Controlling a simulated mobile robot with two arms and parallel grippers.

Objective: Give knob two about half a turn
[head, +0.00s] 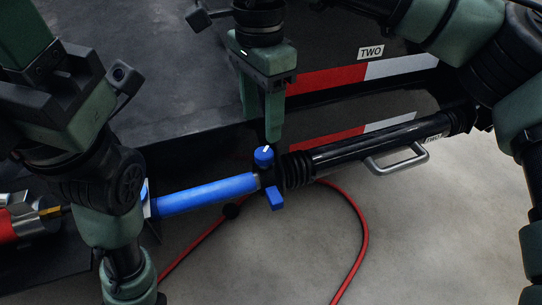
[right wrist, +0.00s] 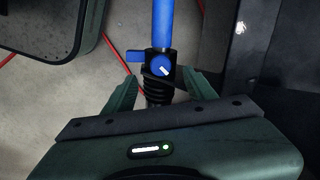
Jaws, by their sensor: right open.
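The round blue knob (head: 264,155) with a white mark sits on a black fitting between a blue tube (head: 205,193) and a black cylinder (head: 370,144) labelled TWO. It also shows in the right wrist view (right wrist: 161,66), its white mark slanting. A blue lever (head: 275,198) sticks out of the same fitting. My right gripper (head: 270,140) is over the knob, fingers pointing down. In the right wrist view its fingers (right wrist: 160,75) are apart on either side of the fitting, with visible gaps. My left arm (head: 110,190) shows, but I cannot make out its jaws.
A dark panel with a TWO label (head: 371,52) and red-white striping (head: 325,79) stands behind. A metal handle (head: 398,161) juts from the cylinder. A red hose (head: 364,225) loops over the grey floor below.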

